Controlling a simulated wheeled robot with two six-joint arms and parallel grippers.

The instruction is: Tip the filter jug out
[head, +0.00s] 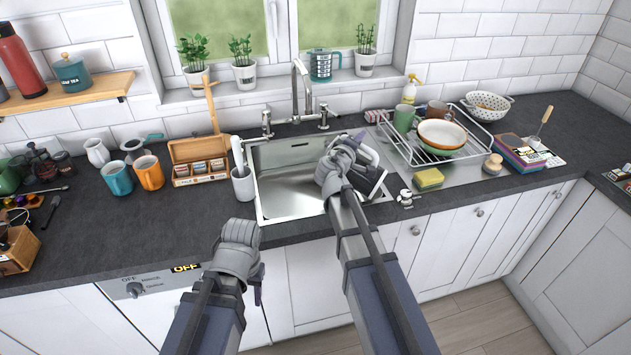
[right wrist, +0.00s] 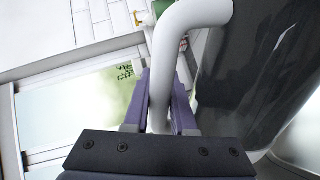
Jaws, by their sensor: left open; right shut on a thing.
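The filter jug (head: 367,180) has a dark grey, see-through body and white parts. It hangs over the right part of the steel sink (head: 290,187) and looks tilted. My right gripper (head: 348,140) is shut on its white handle. The right wrist view shows the purple fingers (right wrist: 159,105) on either side of the handle (right wrist: 172,50), with the dark jug body (right wrist: 255,75) to the right. My gripper hides part of the jug in the head view. The visible sink floor looks bare. My left gripper (head: 241,245) is empty, in front of the counter edge, and its fingers are hard to see.
The tap (head: 300,85) stands behind the sink. A dish rack (head: 432,150) with mugs and bowls is right of the jug, with a yellow sponge (head: 429,178) in front. A utensil pot (head: 243,184) stands at the sink's left edge.

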